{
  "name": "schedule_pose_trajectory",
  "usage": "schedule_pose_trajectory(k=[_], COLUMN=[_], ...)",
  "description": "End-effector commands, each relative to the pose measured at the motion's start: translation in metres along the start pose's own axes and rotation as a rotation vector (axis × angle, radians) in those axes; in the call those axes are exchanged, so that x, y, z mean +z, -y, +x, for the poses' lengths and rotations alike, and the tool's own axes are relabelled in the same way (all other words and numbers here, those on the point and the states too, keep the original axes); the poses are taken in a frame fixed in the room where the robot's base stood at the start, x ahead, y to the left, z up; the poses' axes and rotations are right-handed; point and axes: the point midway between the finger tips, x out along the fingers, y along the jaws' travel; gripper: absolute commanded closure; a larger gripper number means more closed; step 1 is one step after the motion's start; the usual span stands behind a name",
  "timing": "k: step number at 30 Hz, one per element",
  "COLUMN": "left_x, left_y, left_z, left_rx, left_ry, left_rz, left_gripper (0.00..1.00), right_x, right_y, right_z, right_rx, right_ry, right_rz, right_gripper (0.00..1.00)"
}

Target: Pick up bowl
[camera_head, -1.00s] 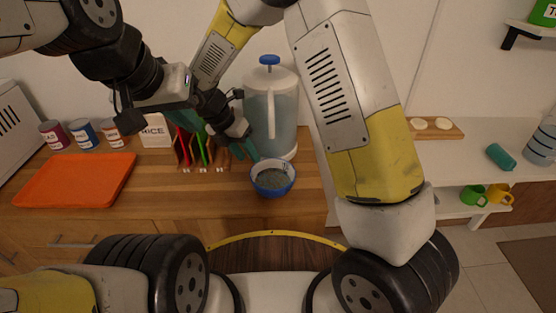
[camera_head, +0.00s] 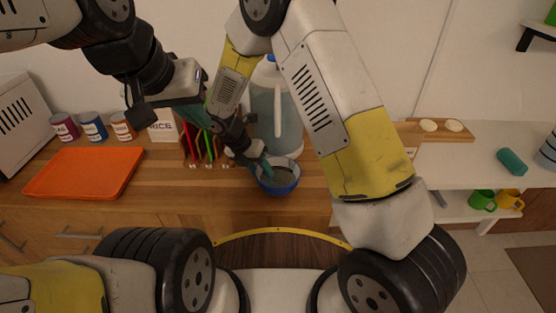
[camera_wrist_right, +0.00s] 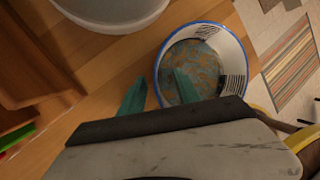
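The bowl (camera_head: 280,188) is blue outside with a white inner wall and a patterned bottom. It stands upright on the wooden counter near its front edge. In the right wrist view the bowl (camera_wrist_right: 238,62) is close. My right gripper (camera_head: 261,166) is at its left rim, with teal fingers apart. In the right wrist view, one finger of my right gripper (camera_wrist_right: 160,93) is over the inside of the bowl and the other is outside the rim. Whether they touch the wall is unclear. My left gripper (camera_head: 194,113) is raised left of the bowl; its fingers are partly hidden.
A clear pitcher with a blue lid (camera_head: 278,110) stands right behind the bowl. A coloured rack (camera_head: 205,145) and a rice box (camera_head: 162,126) are to the left. An orange tray (camera_head: 85,172) and several cans (camera_head: 93,127) lie further left.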

Motion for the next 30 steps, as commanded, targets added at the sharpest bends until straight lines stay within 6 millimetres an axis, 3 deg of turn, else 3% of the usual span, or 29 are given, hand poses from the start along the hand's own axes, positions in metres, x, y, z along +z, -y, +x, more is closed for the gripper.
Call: schedule_pose_trajectory(k=[1,7,30], left_x=[0.0,0.0,0.0], left_y=[0.0,0.0,0.0], left_z=[0.0,0.0,0.0], left_rx=[0.0,0.0,0.0], left_ry=[0.0,0.0,0.0], left_rz=[0.0,0.0,0.0], left_gripper=[1.0,1.0,1.0], right_x=[0.0,-0.0001,0.0002], right_y=[0.0,-0.0001,-0.0001], right_z=[-0.0002,-0.0004,-0.0009], right_rx=[0.0,0.0,0.0], right_ry=[0.0,0.0,0.0], right_rz=[0.0,0.001,0.001], right_gripper=[0.61,1.0,1.0])
